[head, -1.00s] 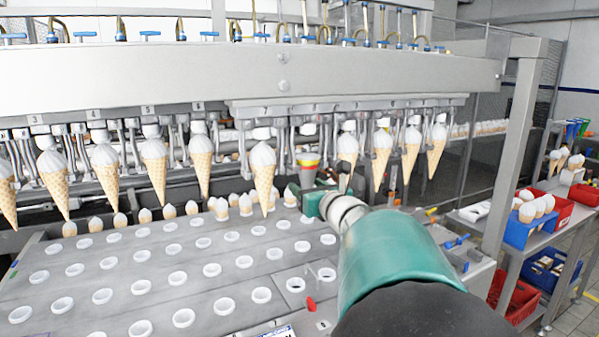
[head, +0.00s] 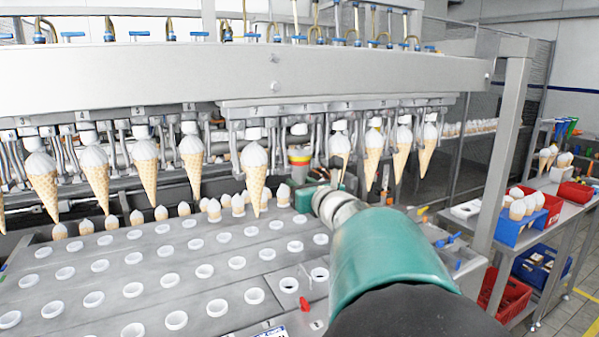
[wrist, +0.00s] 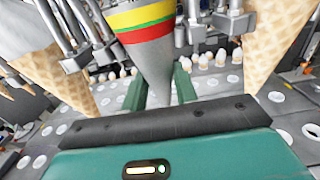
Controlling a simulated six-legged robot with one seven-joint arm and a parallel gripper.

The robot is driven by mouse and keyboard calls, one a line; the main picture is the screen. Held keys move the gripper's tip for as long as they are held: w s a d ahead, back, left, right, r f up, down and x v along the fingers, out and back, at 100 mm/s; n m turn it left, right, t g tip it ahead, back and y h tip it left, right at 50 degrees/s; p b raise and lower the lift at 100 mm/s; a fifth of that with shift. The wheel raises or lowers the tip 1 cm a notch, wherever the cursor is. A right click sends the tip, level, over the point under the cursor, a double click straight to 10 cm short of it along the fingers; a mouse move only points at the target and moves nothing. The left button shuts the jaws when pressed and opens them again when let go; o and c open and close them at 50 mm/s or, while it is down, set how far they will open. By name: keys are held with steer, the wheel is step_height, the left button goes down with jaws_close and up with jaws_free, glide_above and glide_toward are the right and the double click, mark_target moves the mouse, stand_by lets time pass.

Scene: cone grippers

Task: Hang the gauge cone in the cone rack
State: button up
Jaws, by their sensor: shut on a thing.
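The gauge cone (head: 300,157) is a grey cone with yellow, green and red bands near its top. It is upright, point down, and fills the middle of the wrist view (wrist: 153,65). My gripper (wrist: 160,90) is shut on its lower, narrow part, with a green finger on each side. In the head view my gripper (head: 312,186) is partly hidden behind my wrist. The gauge cone is just below a position without an ice cream cone in the overhead row of metal holders (head: 299,129). Whether it touches that holder cannot be told.
Ice cream cones hang close on both sides, one at the left (head: 254,175) and one at the right (head: 340,146). Below is a grey deck (head: 150,262) with rows of white rings. A blue holder with white-topped cones (head: 510,236) stands on the right bench.

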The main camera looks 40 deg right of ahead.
steer(key=v, duration=0.8)
steer(key=shift+s, duration=0.25)
stand_by(1.1)
steer(key=shift+s+a, duration=0.1)
steer(key=shift+s, duration=0.05)
stand_by(0.4)
